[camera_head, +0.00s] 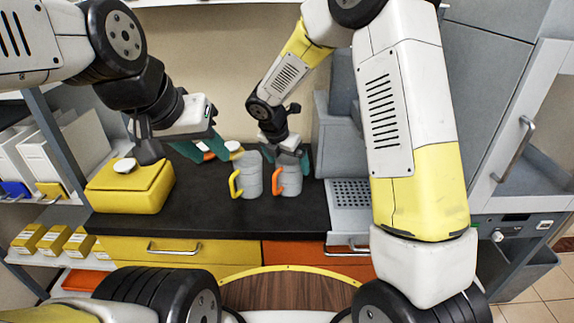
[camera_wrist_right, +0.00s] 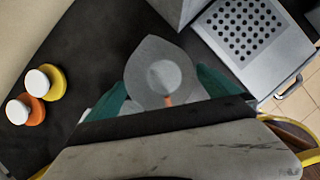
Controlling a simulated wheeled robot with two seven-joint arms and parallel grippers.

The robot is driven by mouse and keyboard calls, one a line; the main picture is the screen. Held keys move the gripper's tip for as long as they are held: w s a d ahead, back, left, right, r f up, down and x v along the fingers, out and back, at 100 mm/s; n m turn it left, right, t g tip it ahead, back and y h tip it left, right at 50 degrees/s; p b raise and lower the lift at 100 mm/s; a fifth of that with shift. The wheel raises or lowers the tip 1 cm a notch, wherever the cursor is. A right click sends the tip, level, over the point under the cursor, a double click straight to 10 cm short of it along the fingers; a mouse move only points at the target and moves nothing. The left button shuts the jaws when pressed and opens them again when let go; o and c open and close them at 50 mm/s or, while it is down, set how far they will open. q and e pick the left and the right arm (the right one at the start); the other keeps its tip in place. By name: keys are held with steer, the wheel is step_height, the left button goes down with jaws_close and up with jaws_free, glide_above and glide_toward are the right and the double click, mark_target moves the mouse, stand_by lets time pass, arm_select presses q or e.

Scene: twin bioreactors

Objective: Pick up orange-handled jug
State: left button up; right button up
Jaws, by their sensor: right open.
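The orange-handled jug (camera_head: 291,179) is a grey jug standing upright on the dark counter, its orange handle on the left side in the head view. My right gripper (camera_head: 287,158) is open above it, with teal fingers on either side of its top. In the right wrist view the jug (camera_wrist_right: 158,68) shows from above between the spread fingers, its handle partly hidden by the gripper. A similar grey jug with a yellow handle (camera_head: 250,174) stands just left of it. My left gripper (camera_head: 203,150) is open and empty over the counter, further left.
Orange-and-white (camera_wrist_right: 25,109) and yellow-and-white (camera_wrist_right: 45,82) capped items stand behind. A perforated grey tray (camera_head: 350,193) lies right of the jugs. The counter front (camera_head: 225,221) is clear.

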steer(key=shift+x, duration=1.3)
steer(key=shift+s, duration=0.1)
steer(key=c, duration=1.4)
